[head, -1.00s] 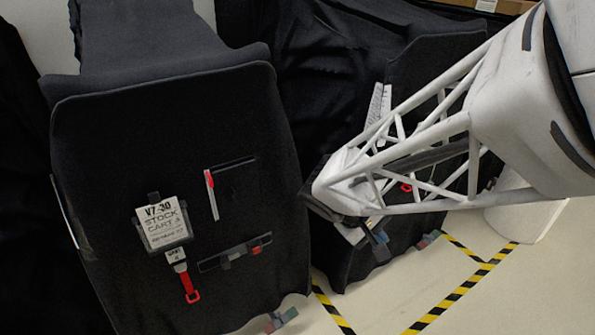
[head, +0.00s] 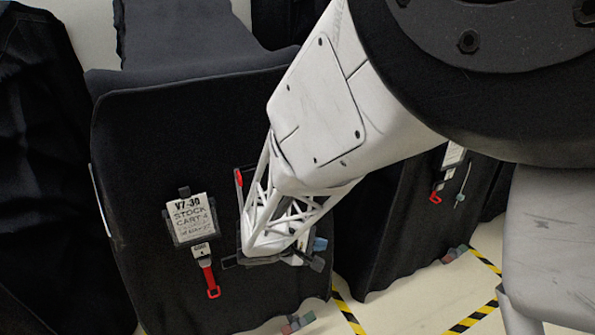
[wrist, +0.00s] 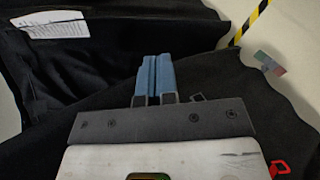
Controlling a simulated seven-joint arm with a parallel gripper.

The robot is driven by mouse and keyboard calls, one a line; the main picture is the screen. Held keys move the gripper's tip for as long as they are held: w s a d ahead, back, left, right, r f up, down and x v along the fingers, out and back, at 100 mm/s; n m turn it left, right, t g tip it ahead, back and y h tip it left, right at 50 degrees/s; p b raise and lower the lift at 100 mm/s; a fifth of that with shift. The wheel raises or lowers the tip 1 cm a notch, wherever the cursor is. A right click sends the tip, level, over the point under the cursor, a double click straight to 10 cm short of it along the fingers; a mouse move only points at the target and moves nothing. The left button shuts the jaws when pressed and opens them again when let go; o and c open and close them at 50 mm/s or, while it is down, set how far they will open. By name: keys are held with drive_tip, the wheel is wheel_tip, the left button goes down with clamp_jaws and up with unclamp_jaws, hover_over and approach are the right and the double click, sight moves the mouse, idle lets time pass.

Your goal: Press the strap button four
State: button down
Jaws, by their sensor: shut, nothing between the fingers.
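The near covered cart (head: 130,150) is draped in black cloth. A white tag reading "V7-30 STOCK CART" (head: 190,219) hangs on its front, with a strap with a red loop (head: 208,275) below. No number four is readable, so I cannot tell which part is strap button four. My gripper (head: 319,246) is low at the right side of this cart's front, and my arm covers part of that front. In the wrist view its blue fingers (wrist: 156,78) are together and empty over black cloth. Contact with the cloth cannot be told.
A second black-draped cart (head: 385,215) stands to the right, with a red loop (head: 435,197) on it. Yellow-black floor tape (head: 470,319) runs beside the carts. A printed white sheet (wrist: 52,25) lies on black cloth in the wrist view. Pale floor is open at lower right.

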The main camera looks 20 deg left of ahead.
sight(205, 261)
drive_tip(key=s+a+f+n+t+y, duration=0.3)
drive_tip(key=a+f, duration=0.6)
drive_tip(key=a, duration=0.4)
drive_tip(key=s+a+f+n+t+y, duration=0.3)
drive_tip(key=s+a+f+n+y, duration=0.2)
drive_tip(key=a, duration=0.8)
drive_tip(key=s+f+n, duration=0.2)
drive_tip(key=s+f, duration=0.2)
drive_tip(key=shift+s+a+f+t, duration=0.2)
drive_tip(key=shift+s+f+t, duration=0.1)
drive_tip(key=shift+s+f, duration=0.1)
drive_tip(key=shift+w+a, duration=0.1)
drive_tip(key=shift+w, duration=0.05)
drive_tip(key=w+a, duration=0.6)
